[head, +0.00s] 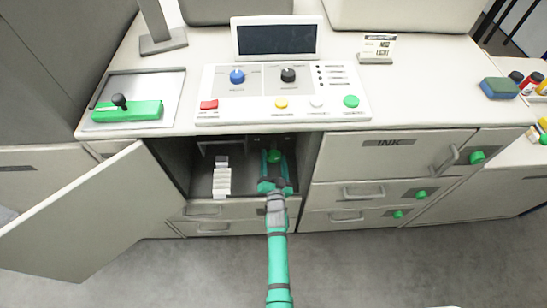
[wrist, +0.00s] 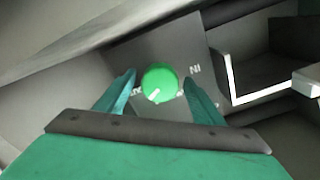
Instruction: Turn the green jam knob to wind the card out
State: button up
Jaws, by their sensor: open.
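The green jam knob (wrist: 159,83) sits on a grey panel inside the open compartment. It is round with a white pointer mark, and lettering shows partly on both sides of it. It also shows in the head view (head: 274,156), just beyond my gripper. My gripper (wrist: 160,88) is open, with one teal finger on each side of the knob. I cannot tell whether the fingers touch it. White stacked pieces, perhaps cards (head: 222,178), lie in the compartment left of my gripper. A card being wound out cannot be made out.
The compartment door (head: 85,215) stands open to the left. Above is a counter with a control panel (head: 240,100) and a screen (head: 276,39). A drawer marked INK (head: 390,155) is to the right. A dark bracket (wrist: 255,75) with a pale edge is close right of my gripper.

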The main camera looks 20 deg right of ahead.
jog(key=v, duration=0.9)
jog(key=shift+s+a, duration=0.15)
jog(key=shift+s, duration=0.15)
jog(key=shift+s, duration=0.1)
jog(key=s+a+n+y, duration=0.25)
jog(key=s+a, duration=0.35)
jog(key=s, duration=0.6)
jog(key=s+a+r+n+g+y, duration=0.1)
jog(key=s+a+r+n, duration=0.2)
jog(key=s+a+r, duration=0.2)
jog(key=s+a+r+n+g+y, duration=0.1)
jog(key=s+a+r+n, duration=0.3)
jog(key=s+r, duration=0.8)
jog(key=s+a, duration=0.1)
jog(key=s, duration=0.4)
jog(key=shift+s+a, duration=0.15)
jog(key=shift+s, duration=0.2)
